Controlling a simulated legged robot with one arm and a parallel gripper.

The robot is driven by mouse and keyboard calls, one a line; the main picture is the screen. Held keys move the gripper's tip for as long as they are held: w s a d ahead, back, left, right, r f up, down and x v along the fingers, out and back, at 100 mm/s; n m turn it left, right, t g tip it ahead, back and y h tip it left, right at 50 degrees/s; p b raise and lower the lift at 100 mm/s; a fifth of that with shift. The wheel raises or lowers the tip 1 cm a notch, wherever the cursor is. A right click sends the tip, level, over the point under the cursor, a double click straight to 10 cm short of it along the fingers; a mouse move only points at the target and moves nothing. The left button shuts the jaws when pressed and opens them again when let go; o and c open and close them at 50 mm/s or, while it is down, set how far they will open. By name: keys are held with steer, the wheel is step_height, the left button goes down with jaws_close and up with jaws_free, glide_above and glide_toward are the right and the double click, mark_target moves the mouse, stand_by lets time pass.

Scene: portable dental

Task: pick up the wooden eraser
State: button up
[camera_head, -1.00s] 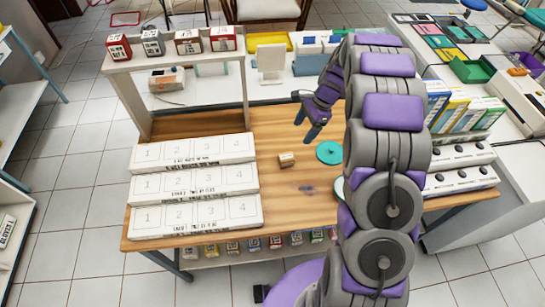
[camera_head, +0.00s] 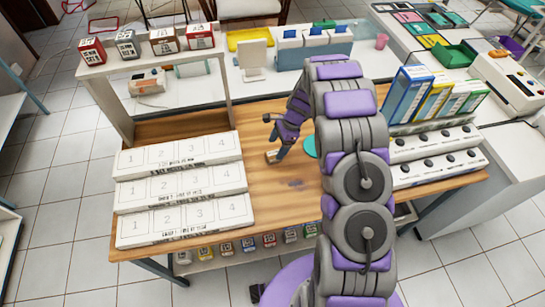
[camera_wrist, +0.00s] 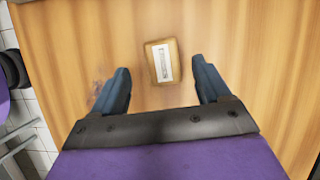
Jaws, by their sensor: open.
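The wooden eraser (camera_wrist: 153,61) is a small brown block with a white printed label, lying on the wooden table (camera_wrist: 265,40). In the wrist view it sits between and slightly beyond the fingertips of my gripper (camera_wrist: 160,78), which is open with nothing held. In the head view my gripper (camera_head: 275,148) is low over the table, and the eraser (camera_head: 271,156) shows only partly by its fingers. I cannot tell the exact height of the fingers above the table.
White numbered trays (camera_head: 180,188) stand in steps to the left. A teal disc (camera_head: 309,146) lies just right of the gripper, partly behind my arm. A white shelf (camera_head: 160,62) with small boxes stands behind left. Binders (camera_head: 410,93) stand at the right.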

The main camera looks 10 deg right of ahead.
mark_target(273, 152)
steer(key=shift+d+f, duration=0.35)
steer(key=shift+f, duration=0.05)
steer(key=x, duration=0.2)
steer(key=b+x, duration=0.1)
steer(key=x, duration=0.2)
steer(key=shift+w+a, duration=0.2)
steer(key=shift+a, duration=0.15)
steer(key=shift+d+r, duration=0.15)
steer(key=shift+d, duration=0.2)
steer(key=shift+c, duration=0.7)
steer(key=shift+d, duration=0.25)
steer(key=c, duration=0.3)
steer(key=shift+a, duration=0.45)
steer(key=c, duration=0.6)
